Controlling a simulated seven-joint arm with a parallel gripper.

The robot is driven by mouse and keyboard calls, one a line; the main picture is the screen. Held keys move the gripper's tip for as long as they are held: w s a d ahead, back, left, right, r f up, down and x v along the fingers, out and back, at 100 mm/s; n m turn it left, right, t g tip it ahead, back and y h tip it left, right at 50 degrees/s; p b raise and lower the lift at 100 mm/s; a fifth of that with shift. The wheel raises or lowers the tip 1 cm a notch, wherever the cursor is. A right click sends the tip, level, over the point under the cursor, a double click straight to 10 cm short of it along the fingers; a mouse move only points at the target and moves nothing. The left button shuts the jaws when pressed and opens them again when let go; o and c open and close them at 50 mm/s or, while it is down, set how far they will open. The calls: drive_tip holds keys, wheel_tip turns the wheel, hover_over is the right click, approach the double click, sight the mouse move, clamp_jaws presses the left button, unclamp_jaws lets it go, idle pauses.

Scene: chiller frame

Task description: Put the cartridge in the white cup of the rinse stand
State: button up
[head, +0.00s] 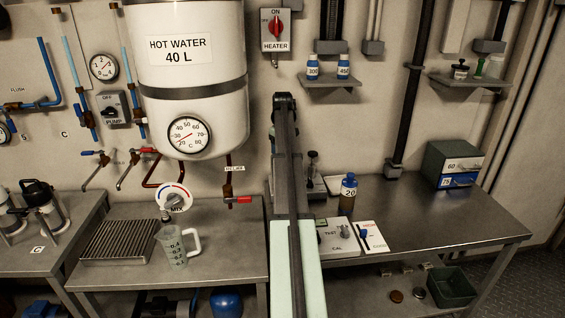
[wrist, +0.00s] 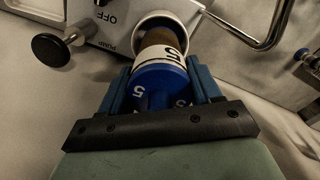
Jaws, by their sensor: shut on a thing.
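In the wrist view my gripper (wrist: 160,67) is shut on the cartridge (wrist: 162,77), with one blue finger on each side. The cartridge has a blue end marked 5 and a white band with a black 5. The white cup (wrist: 142,21) shows its pale rim just beyond the cartridge, roughly in line with it. A brown area shows inside the rim; I cannot tell whether it is the cartridge's far end or the cup's inside. I cannot tell whether the cartridge has entered the cup. In the head view my arm hides the gripper, cartridge and cup.
In the wrist view a box (wrist: 112,22) marked OFF and PUMP, a black knob (wrist: 49,47) and a metal pipe (wrist: 268,30) lie close to the cup. In the head view a bottle marked 20 (head: 348,192) and a measuring jug (head: 175,245) stand on the benches.

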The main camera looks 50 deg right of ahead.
drive_tip(key=shift+f, duration=2)
drive_tip(key=shift+f, duration=0.1)
drive_tip(key=o, duration=1.2)
drive_tip(key=shift+c, duration=0.2)
wheel_tip(320, 180, up, 12)
drive_tip(key=shift+r, duration=0.1)
